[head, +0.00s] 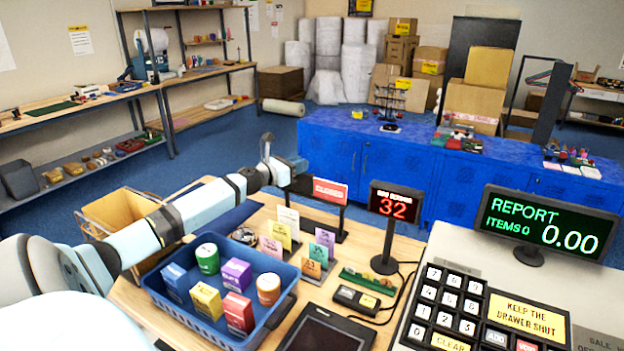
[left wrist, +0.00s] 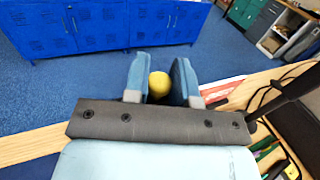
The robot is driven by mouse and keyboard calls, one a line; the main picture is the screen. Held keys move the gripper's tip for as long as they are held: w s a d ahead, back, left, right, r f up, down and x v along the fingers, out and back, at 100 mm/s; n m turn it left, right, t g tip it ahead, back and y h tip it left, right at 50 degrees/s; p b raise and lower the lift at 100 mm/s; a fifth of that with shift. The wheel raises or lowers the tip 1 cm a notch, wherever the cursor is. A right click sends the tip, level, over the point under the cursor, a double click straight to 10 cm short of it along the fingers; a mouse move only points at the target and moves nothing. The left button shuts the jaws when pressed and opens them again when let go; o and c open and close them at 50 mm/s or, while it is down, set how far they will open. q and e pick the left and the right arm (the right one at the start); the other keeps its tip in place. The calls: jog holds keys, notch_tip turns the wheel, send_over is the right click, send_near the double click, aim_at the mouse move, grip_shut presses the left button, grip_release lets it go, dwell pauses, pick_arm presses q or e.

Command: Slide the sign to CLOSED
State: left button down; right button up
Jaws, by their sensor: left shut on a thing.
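The sign (head: 330,191) stands upright on a dark base at the back of the wooden counter. Its red face reads CLOSED in white letters. My left gripper (head: 299,183) is at the sign's left end, and its fingers are partly hidden in the head view. In the left wrist view, the gripper (left wrist: 162,82) is shut on a round yellow knob (left wrist: 159,84) between its two blue-grey fingers. Part of the sign's red face (left wrist: 222,88) shows just right of the fingers. The knob's joint to the sign is hidden. My right gripper is not in view.
A red "32" display (head: 395,204) on a post stands right of the sign. A blue basket (head: 222,335) of goods and several small coloured cards are nearer on the counter. Blue cabinets (head: 400,170) stand beyond an open strip of floor.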

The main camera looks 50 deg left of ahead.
pick_arm(q)
jog(key=shift+a, duration=0.1)
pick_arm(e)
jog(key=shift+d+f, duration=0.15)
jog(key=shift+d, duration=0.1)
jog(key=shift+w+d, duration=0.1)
pick_arm(q)
jog(key=c, duration=1)
grip_release()
jog(key=shift+s+a, duration=0.1)
jog(key=shift+a, duration=0.05)
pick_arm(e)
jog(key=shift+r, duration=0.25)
pick_arm(q)
jog(key=shift+s+f, duration=0.1)
jog(key=shift+s, duration=0.35)
jog(key=s+a+b, duration=0.1)
jog(key=s, duration=1.2)
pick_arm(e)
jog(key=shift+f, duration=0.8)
pick_arm(q)
jog(key=shift+a, duration=0.1)
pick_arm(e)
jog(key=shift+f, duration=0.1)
